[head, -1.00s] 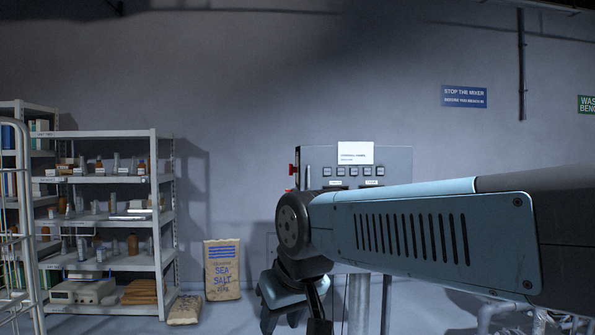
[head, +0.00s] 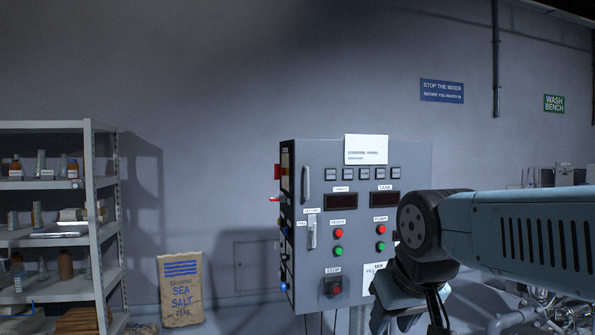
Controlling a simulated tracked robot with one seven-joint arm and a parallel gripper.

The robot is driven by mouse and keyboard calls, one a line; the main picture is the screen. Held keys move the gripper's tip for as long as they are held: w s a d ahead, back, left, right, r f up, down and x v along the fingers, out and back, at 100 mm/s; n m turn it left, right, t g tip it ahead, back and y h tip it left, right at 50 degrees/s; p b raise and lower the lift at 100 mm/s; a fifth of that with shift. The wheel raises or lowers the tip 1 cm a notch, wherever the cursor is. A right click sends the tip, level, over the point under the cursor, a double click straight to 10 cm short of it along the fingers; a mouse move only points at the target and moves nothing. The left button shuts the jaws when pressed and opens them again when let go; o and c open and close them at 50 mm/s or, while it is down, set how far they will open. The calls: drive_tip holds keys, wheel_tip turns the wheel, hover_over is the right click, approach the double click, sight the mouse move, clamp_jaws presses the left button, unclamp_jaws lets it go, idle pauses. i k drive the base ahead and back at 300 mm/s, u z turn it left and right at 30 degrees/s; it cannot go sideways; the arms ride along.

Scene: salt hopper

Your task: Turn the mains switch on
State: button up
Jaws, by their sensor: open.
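The grey control panel (head: 420,163) stands near the middle of the head view, with its front and its dark left side showing. I cannot read which control is the mains switch. A red part (head: 277,171) sticks out from the panel's left side, with a smaller red part (head: 273,199) below it. A pale lever in a slot (head: 312,234) is on the left of the front. My arm covers the panel's lower right.
A metal shelf (head: 101,183) with bottles stands at the left. A sea salt sack (head: 181,290) leans against the wall between shelf and panel. Pipes and metal equipment (head: 550,313) are at the lower right. The space just left of the panel looks clear.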

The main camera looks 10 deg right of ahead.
sight(278, 171)
drive_tip(key=u, duration=0.25)
drive_tip(key=i, duration=1.05)
drive_tip(key=u, duration=0.85)
drive_tip(key=k, duration=0.9)
drive_tip(key=u, duration=0.15)
drive_tip(key=i, duration=0.95)
drive_tip(key=z, duration=0.05)
